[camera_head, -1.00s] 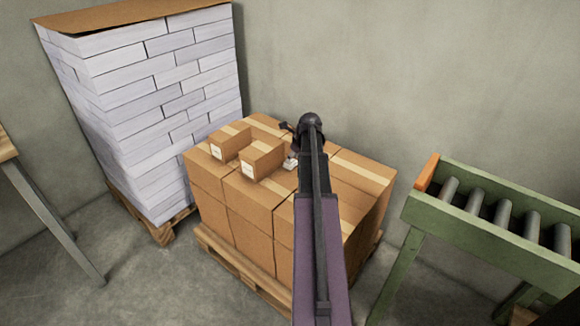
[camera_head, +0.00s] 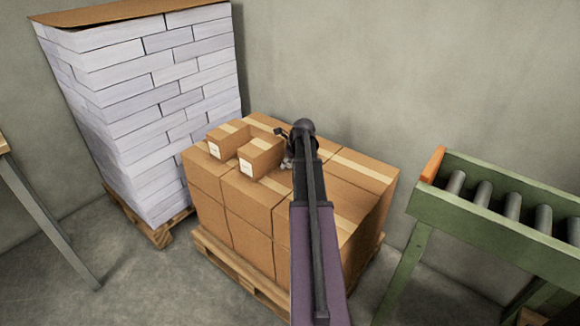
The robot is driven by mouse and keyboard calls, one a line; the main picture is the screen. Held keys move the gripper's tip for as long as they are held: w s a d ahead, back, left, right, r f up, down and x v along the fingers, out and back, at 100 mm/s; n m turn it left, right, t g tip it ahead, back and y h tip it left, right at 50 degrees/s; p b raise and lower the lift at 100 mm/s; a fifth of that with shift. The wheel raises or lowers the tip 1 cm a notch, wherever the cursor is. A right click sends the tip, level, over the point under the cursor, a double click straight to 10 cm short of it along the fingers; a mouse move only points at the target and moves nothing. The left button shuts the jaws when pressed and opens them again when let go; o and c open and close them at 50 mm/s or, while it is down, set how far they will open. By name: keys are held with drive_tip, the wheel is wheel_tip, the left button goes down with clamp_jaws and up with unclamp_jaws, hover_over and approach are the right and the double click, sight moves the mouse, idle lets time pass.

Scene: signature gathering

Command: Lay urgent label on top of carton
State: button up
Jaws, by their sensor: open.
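Two small cartons, the left one (camera_head: 229,141) and the right one (camera_head: 261,157), sit side by side on top of a stack of large cartons (camera_head: 250,205). Each small carton has a tan tape strip and a white label on its front face. My gripper (camera_head: 284,149) is open just right of the right small carton, low over the stack. A small pale patch (camera_head: 287,163) shows by the fingers; I cannot tell whether it is part of the gripper or a label. No urgent label can be made out. My arm hides part of the stack.
The stack stands on a wooden pallet (camera_head: 240,276). A tall stack of white paper bundles (camera_head: 150,110) on another pallet rises at the left. A green roller conveyor (camera_head: 480,215) stands at the right. A table edge with a metal leg (camera_head: 50,225) shows at far left.

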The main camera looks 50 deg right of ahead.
sight(287, 167)
idle(0.4)
clamp_jaws()
drive_tip(key=shift+r, duration=0.1)
wheel_tip(287, 167, up, 3)
drive_tip(key=p, duration=0.3)
drive_tip(key=s+a, duration=0.3)
drive_tip(key=a, duration=0.1)
drive_tip(key=s+a+r+p, duration=0.1)
drive_tip(key=s+a, duration=0.3)
drive_tip(key=s+a+p, duration=0.1)
drive_tip(key=s+a, duration=0.2)
drive_tip(key=s, duration=0.1)
drive_tip(key=shift+a+r, duration=0.4)
drive_tip(key=shift+r, duration=0.15)
idle(0.4)
wheel_tip(287, 167, up, 24)
drive_tip(key=p, duration=2.4)
